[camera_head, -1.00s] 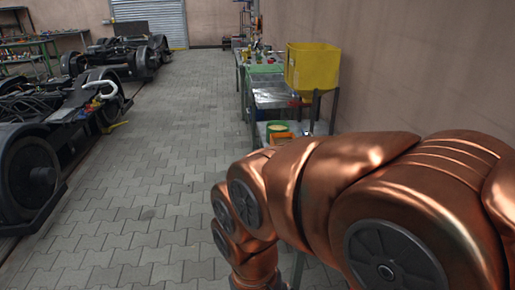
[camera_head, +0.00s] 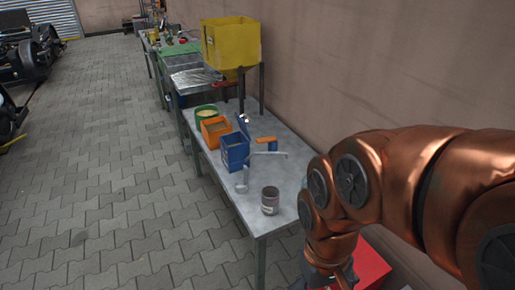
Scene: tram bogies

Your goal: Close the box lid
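A red surface (camera_head: 374,262) shows at the bottom right, partly behind my arm and cut off by the bottom edge; I cannot tell whether it is the box or its lid. A blue open bin (camera_head: 235,153) and an orange open bin (camera_head: 214,131) stand on the grey table, with no lid visible on either. My copper-coloured arm comes in from the right and bends down in front of the red surface. Its end runs to the bottom edge, and my gripper's fingers cannot be seen.
The grey table (camera_head: 250,213) stands along the wall and also holds a grey can (camera_head: 270,202), a green round container (camera_head: 205,112) and an orange-handled tool (camera_head: 267,142). A yellow bin (camera_head: 230,42) stands higher behind.

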